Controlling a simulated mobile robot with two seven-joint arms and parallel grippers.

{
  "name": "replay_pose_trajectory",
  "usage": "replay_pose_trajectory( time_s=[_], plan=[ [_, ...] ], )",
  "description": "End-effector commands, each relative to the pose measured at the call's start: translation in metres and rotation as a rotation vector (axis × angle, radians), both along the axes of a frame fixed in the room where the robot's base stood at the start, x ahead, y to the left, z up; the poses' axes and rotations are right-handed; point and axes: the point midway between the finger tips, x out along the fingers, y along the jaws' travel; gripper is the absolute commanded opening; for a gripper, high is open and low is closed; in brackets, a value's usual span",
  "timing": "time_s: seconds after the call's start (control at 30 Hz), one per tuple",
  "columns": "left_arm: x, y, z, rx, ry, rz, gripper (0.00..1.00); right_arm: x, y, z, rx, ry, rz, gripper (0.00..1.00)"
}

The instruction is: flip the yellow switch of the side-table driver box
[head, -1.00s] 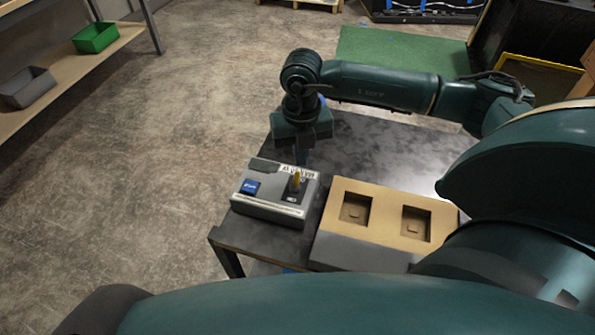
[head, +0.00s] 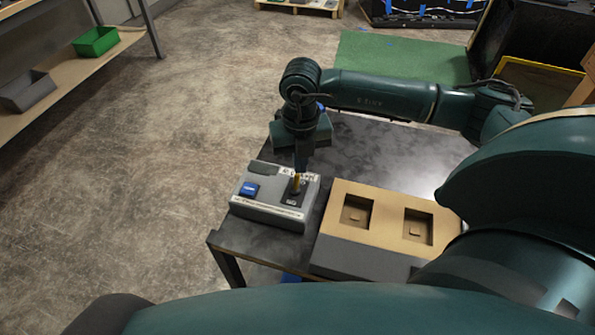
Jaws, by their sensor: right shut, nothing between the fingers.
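The driver box (head: 265,213) is a grey box on the dark side table (head: 236,245), near its left edge. Its yellow switch (head: 296,183) is a small upright lever on a dark plate at the right of the box top. A blue button (head: 249,189) sits at the left of the top. My right gripper (head: 301,168) points down at the far side of the lever. It is shut and empty, its tip at or very close to the lever's top; I cannot tell whether they touch. My left gripper is not in view.
A tan-topped grey block (head: 375,190) with two square recesses stands right of the driver box. The table behind it is clear. A shelf with a green bin (head: 96,41) and a grey bin (head: 27,91) is at the far left.

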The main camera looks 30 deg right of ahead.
Motion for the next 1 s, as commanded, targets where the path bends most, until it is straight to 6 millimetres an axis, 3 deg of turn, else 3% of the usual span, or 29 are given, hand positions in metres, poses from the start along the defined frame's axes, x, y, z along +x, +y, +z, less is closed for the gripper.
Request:
replay_pose_trajectory(
  time_s=[0.63, 1.0],
  plan=[
    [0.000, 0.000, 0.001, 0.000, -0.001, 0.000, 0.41, -0.014, 0.015, -0.001, 0.000, 0.002, 0.002, 0.00],
    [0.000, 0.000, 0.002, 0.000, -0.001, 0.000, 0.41, -0.013, 0.015, 0.003, 0.000, 0.000, 0.000, 0.00]
  ],
)
